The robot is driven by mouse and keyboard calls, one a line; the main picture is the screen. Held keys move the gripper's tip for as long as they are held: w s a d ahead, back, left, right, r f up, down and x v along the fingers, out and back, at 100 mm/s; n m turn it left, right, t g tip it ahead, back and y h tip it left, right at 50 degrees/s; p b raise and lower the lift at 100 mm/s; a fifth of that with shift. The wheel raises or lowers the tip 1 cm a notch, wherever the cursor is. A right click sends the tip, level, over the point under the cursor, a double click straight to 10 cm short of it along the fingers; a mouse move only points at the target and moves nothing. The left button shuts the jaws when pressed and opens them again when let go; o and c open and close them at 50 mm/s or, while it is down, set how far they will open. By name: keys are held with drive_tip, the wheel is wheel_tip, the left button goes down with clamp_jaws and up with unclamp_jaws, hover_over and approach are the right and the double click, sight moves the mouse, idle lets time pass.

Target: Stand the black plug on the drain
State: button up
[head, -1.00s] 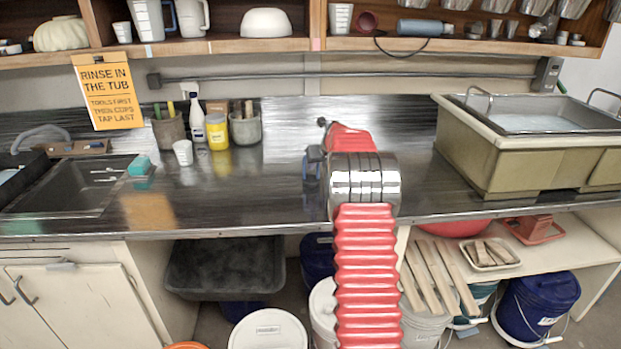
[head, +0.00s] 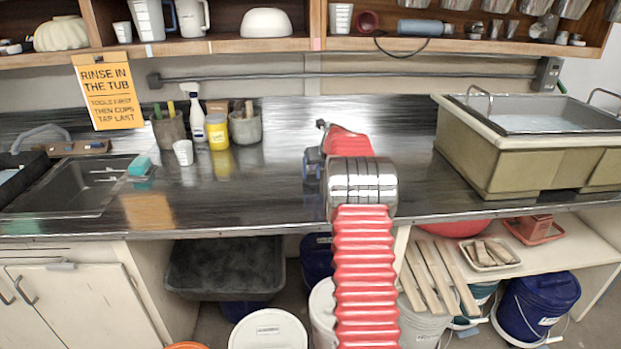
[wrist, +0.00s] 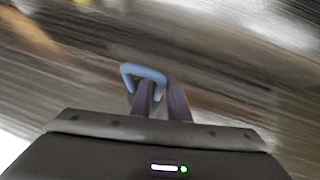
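My gripper (head: 312,178) hangs over the middle of the dark metal counter, beyond my red arm. In the wrist view its fingers (wrist: 155,88) are dark, with a blue loop-like piece at the left tip.
A teal sponge (head: 139,166) lies by the sink's right rim. Pots, a spray bottle (head: 197,122), a yellow jar (head: 217,132) and a white cup (head: 183,152) stand at the back left. A large tub (head: 480,150) stands right. The counter between is clear.

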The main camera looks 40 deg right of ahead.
clamp_jaws()
wheel_tip(320, 180, up, 10)
drive_tip(key=shift+r, duration=0.1)
idle(0.7)
idle(0.4)
